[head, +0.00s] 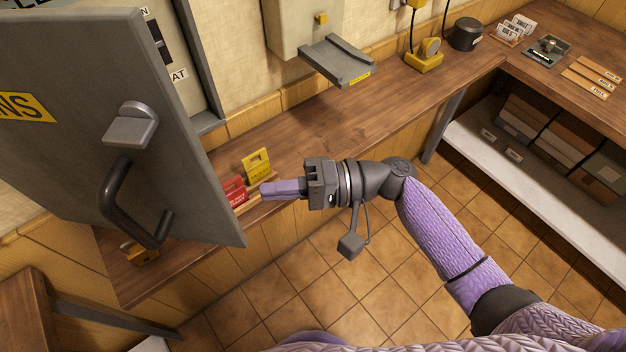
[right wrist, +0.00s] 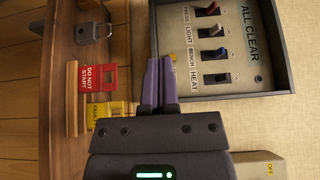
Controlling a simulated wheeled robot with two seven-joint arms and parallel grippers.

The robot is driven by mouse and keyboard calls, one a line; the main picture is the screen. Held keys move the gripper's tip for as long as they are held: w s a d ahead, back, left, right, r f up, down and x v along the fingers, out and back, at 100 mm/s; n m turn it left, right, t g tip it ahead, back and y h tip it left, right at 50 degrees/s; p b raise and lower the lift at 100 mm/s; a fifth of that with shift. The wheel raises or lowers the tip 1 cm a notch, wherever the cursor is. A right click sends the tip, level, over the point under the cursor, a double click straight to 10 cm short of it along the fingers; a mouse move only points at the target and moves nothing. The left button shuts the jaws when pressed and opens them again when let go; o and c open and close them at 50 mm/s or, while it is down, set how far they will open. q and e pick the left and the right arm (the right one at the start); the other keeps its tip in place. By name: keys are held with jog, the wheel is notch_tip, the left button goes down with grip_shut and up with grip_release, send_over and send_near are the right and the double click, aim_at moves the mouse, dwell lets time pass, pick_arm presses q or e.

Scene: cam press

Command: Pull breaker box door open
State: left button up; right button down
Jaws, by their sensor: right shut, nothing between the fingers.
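The breaker box door (head: 75,110) is a grey panel in the head view, swung out from the wall toward me. It carries a dark handle (head: 122,205) and a grey latch block (head: 131,124). Behind its edge, part of the breaker box (head: 196,60) shows. In the right wrist view the open box (right wrist: 262,45) shows several switches and "ALL CLEAR" lettering. My right gripper (head: 264,190) is shut and empty, just right of the door's lower edge; its purple fingers also show in the right wrist view (right wrist: 160,82). My left gripper is not in view.
A red tag (head: 234,192) and a yellow tag (head: 257,165) stand on the wooden counter (head: 310,125) beside my right fingers. A grey wall-mounted tray (head: 338,62) juts out above the counter. Shelves (head: 560,140) stand at right; the tiled floor is open.

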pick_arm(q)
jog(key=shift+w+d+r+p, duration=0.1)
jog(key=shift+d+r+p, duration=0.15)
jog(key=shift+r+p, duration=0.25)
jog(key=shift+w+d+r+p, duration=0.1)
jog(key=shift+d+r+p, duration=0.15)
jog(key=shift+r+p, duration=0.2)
pick_arm(e)
jog(key=s+a, duration=0.1)
jog(key=s, duration=0.1)
jog(key=s+a, duration=0.1)
jog(key=s, duration=0.1)
jog(key=shift+a, duration=0.2)
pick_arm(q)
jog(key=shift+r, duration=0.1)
